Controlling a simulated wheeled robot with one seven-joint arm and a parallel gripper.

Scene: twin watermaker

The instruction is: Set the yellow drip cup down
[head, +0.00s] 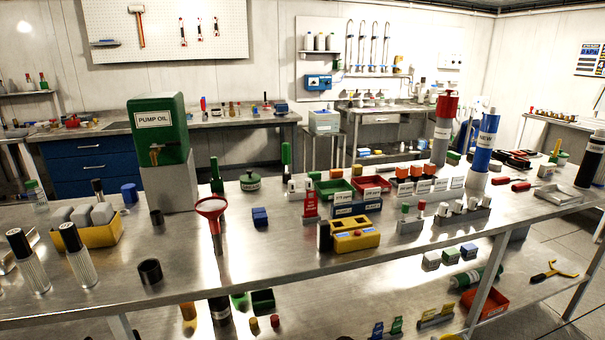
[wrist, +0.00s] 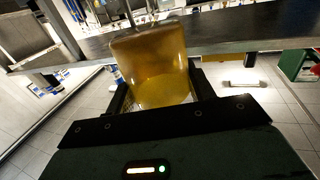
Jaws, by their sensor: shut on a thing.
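The yellow drip cup (wrist: 150,68) is a translucent amber cup, large in the middle of the wrist view. My gripper (wrist: 158,88) is shut on it, with the dark fingers at its two sides and partly hidden by it. The cup looks somewhat tilted in this view. The grey edge of a table or shelf (wrist: 235,35) runs behind the cup; I cannot tell whether they touch. I cannot make out my gripper or the held cup with certainty in the head view.
The steel bench (head: 290,270) carries a green pump oil tank (head: 160,128), a red funnel (head: 211,207), a yellow tray of grey blocks (head: 88,235) and a yellow box (head: 354,236). Bare steel lies around the dark ring (head: 150,272). A lower shelf (head: 345,310) holds small parts.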

